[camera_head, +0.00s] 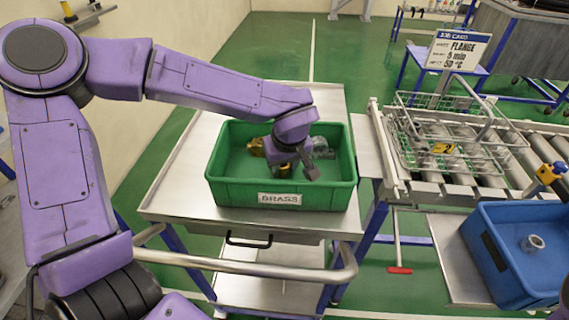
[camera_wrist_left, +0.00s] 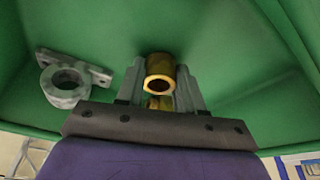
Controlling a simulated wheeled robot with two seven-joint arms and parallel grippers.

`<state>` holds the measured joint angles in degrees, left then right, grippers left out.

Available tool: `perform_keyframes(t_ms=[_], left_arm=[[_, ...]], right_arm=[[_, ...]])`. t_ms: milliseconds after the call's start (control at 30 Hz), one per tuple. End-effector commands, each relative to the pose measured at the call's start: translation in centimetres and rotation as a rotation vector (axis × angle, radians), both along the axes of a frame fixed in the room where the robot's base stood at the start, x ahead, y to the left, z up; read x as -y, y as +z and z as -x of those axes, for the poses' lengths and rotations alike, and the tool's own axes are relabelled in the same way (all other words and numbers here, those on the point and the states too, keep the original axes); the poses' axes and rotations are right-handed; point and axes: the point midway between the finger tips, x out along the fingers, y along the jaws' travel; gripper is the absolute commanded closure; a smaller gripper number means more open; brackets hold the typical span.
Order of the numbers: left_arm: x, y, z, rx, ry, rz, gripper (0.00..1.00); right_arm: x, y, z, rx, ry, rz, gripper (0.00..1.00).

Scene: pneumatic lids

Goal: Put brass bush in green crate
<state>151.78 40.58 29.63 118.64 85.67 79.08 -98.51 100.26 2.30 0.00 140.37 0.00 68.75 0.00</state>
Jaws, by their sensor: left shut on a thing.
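The green crate (camera_head: 283,194), labelled BRASS, stands on the steel cart top. My left gripper (camera_head: 284,165) reaches down inside it. In the left wrist view the left gripper (camera_wrist_left: 160,88) is shut on the brass bush (camera_wrist_left: 160,73), whose round open end shows between the fingers. A second brass patch shows just below it there; I cannot tell whether it is the same piece. In the head view brass (camera_head: 257,146) shows at the gripper's left. A grey bracket with a ring (camera_wrist_left: 66,82) lies on the crate floor beside the gripper. My right gripper is not in view.
A blue crate (camera_head: 495,262) with a grey ring part (camera_head: 532,243) stands at the right. A wire basket (camera_head: 450,150) with parts sits on the roller conveyor. A job card (camera_head: 458,50) reads FLANGE. The cart top is clear left of the green crate.

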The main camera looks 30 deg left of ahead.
Motion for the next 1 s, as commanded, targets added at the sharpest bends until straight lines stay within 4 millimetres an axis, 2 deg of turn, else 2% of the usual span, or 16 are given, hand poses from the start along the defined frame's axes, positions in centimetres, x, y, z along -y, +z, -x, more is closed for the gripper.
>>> perform_keyframes(t_ms=[167, 200, 267, 533, 633, 1000], left_arm=[[0.0, -0.3, 0.0, 0.0, -0.001, 0.0, 0.99], [0.0, -0.3, 0.0, 0.0, -0.001, 0.0, 0.54], [0.0, -0.3, 0.0, 0.0, 0.0, 0.0, 0.38], [0.0, -0.2, 0.0, 0.001, 0.0, -0.001, 0.38], [0.1, 0.6, 0.0, 0.003, 0.0, 0.0, 0.38], [2.0, 9.1, 1.6, 0.004, 0.001, 0.001, 0.38]], right_arm=[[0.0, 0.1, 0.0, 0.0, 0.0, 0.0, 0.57], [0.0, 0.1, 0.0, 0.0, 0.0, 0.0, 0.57], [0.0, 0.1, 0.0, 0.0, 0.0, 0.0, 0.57], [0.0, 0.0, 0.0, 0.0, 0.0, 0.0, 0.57], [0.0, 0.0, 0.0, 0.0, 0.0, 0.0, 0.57], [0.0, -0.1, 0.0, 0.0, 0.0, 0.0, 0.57]])
